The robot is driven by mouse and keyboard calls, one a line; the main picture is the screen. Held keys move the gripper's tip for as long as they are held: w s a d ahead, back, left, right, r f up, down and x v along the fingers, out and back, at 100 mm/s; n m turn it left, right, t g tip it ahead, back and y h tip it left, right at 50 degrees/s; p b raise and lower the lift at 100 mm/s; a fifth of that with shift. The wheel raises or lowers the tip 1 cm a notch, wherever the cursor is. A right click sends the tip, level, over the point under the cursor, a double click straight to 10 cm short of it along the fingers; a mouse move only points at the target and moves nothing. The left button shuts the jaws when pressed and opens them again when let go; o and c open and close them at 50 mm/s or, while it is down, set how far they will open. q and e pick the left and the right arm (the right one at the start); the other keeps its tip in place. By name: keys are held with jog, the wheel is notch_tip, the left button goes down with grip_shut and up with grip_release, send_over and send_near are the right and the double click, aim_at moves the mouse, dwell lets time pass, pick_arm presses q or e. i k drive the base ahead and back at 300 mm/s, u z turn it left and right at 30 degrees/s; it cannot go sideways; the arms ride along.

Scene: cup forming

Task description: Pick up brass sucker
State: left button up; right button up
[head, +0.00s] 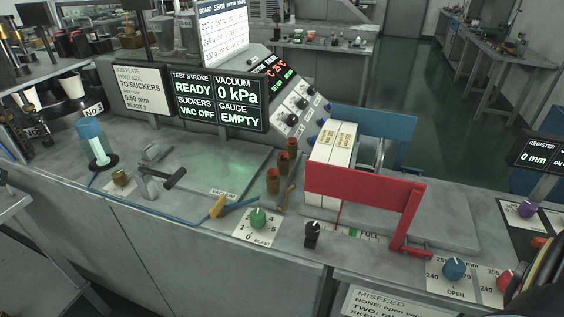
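A small brass-coloured piece (121,177) sits on a pale card at the left of the grey bench, left of a metal fixture. A row of three brown-gold cylinders with reddish tops stands mid-bench: near (272,181), middle (283,164) and far (292,147). I cannot tell for certain which of these is the brass sucker. Neither of my grippers shows in the head view, and nothing is seen holding any of these pieces.
A metal fixture with a black-gripped lever (163,181) stands beside the small brass piece. A blue-topped clear cylinder (92,142) is at left. A green knob (258,217), a black knob (312,234) and a red frame (365,188) border the middle. A display reads "SUCKERS VAC OFF".

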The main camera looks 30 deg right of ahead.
aim_at(283, 159)
jog(key=u, duration=1.65)
jog(key=i, duration=1.05)
jog(key=z, duration=4.45)
